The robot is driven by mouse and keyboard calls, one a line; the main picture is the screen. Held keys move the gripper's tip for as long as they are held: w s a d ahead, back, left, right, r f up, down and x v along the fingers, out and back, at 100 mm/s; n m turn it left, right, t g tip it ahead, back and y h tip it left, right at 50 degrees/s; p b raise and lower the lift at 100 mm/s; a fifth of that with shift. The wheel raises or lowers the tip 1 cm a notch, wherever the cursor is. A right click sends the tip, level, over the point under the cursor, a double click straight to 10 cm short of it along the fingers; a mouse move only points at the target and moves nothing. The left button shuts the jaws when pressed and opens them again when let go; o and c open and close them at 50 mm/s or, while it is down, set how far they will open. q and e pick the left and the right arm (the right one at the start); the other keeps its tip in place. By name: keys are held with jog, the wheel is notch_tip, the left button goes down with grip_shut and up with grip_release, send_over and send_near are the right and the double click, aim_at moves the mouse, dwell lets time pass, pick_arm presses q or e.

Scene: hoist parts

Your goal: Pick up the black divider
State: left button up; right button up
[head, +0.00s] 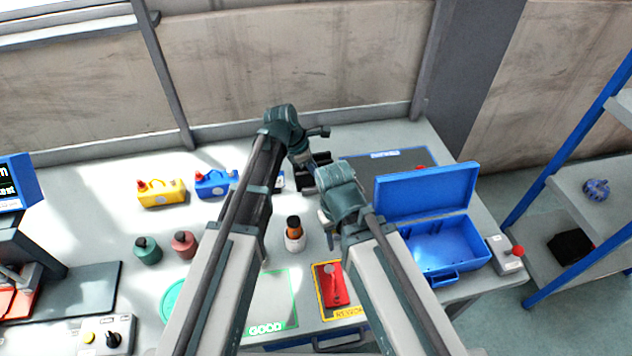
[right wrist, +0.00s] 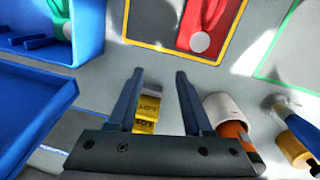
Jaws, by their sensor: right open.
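A dark, blocky piece (head: 312,176), which may be the black divider, shows at the back middle of the bench. The arms partly cover it and I cannot make out its full shape. My left gripper (head: 304,160) points down close to it; whether its jaws touch it is unclear. My right gripper (head: 331,236) is low over the bench, left of the open blue case (head: 437,272). In the right wrist view its fingers (right wrist: 160,85) are open, with a small yellow-labelled block (right wrist: 147,115) showing between them. No black divider is plain in that view.
A white bottle with an orange top (head: 294,238) stands left of my right gripper. A yellow-edged mat with a red part (head: 334,288) and a green-edged mat (head: 275,290) lie in front. A control box (head: 505,254) is right of the case.

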pick_arm(q)
jog(key=shift+f, duration=0.3)
dwell(0.5)
grip_shut()
